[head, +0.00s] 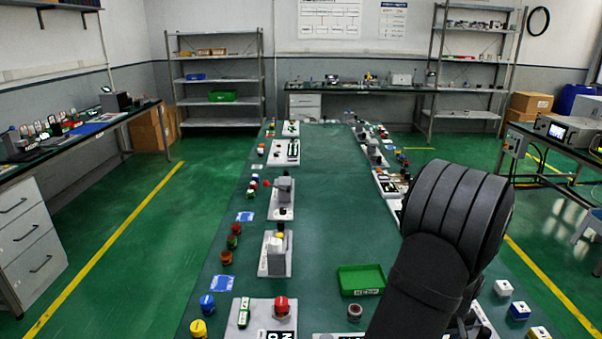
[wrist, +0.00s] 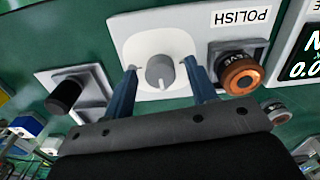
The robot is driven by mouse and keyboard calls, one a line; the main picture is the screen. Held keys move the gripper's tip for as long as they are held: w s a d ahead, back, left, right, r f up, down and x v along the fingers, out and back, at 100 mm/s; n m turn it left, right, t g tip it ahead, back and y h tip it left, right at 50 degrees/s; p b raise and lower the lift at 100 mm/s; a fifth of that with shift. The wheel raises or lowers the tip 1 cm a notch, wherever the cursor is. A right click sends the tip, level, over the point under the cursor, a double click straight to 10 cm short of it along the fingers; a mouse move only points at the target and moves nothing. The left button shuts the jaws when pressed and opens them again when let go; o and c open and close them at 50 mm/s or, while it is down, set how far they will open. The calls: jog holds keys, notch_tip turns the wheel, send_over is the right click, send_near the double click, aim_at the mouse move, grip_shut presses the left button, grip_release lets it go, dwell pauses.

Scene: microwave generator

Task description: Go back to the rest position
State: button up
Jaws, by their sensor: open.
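My gripper (wrist: 160,66) shows in the wrist view with its two blue fingers apart. A grey round knob (wrist: 160,73) on a white plate marked POLISH (wrist: 225,20) appears between the fingertips. I cannot tell whether the fingers touch it, but the fingers are spread to either side. In the head view my dark arm reaches over the right front of the green table (head: 335,205). It hides most of the gripper and the panel under it.
In the wrist view an orange-ringed button (wrist: 240,73) stands right of the fingers and a black lever (wrist: 65,96) left. In the head view a green tray (head: 361,268) lies left of my arm. White-based modules line both table sides; the table's middle strip is clear.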

jog(key=shift+r, duration=0.55)
jog(key=o, duration=1.1)
jog(key=shift+t+h, duration=0.3)
jog(key=r, duration=0.1)
jog(key=w+r, duration=0.1)
jog(key=r, duration=0.1)
jog(key=w+r, duration=0.1)
jog(key=r, duration=0.1)
jog(key=shift+w+a+r, duration=0.1)
jog(key=shift+a+r, duration=0.15)
jog(key=shift+c, duration=0.2)
jog(key=s+a+r+m, duration=0.1)
jog(key=a+r, duration=0.7)
jog(key=r, duration=0.3)
notch_tip(320, 180, down, 10)
jog(key=shift+r, duration=0.15)
